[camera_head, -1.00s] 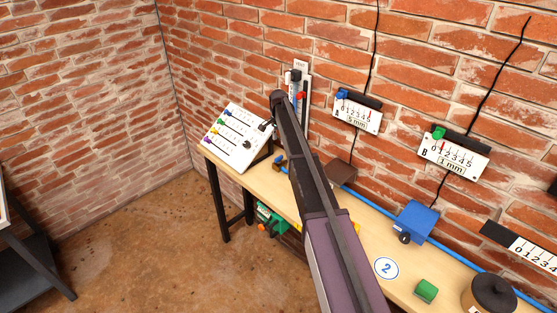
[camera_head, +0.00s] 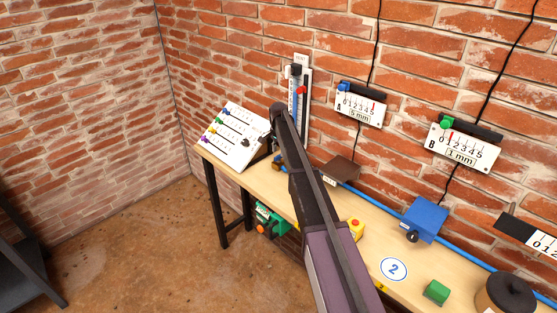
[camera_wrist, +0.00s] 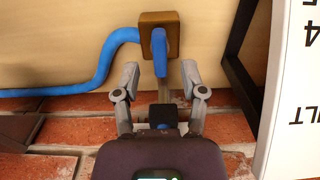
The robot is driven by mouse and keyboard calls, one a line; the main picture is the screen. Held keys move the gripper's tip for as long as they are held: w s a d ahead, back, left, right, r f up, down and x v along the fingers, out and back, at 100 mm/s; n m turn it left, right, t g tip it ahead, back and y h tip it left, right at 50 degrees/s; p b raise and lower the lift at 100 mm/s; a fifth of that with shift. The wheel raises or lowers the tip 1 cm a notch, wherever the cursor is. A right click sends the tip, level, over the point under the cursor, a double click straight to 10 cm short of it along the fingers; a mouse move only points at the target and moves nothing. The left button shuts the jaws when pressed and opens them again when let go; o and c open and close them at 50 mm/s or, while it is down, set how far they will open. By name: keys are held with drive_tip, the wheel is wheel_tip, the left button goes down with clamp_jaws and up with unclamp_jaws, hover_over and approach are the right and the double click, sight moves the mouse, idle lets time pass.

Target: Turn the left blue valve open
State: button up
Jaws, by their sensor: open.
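The left blue valve shows in the wrist view as a blue handle (camera_wrist: 160,48) on a brown square block (camera_wrist: 148,22), with a blue hose running left from it. My gripper (camera_wrist: 160,74) is open, its two grey fingers on either side of the handle's near end. I cannot tell whether they touch it. In the head view, the valve (camera_head: 277,160) is a small brown and blue shape at the bench's far end, partly covered by my arm. My gripper's fingers are hidden there.
A white panel with coloured sliders (camera_head: 233,135) stands left of the valve. A vertical gauge (camera_head: 300,90) hangs on the brick wall. A brown block (camera_head: 340,170), yellow box with red button (camera_head: 356,229), blue box (camera_head: 424,220) and green block (camera_head: 437,291) sit along the bench.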

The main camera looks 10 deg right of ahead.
sight(279, 159)
drive_tip(key=shift+f+b, duration=0.85)
drive_tip(key=shift+f, duration=0.35)
clamp_jaws()
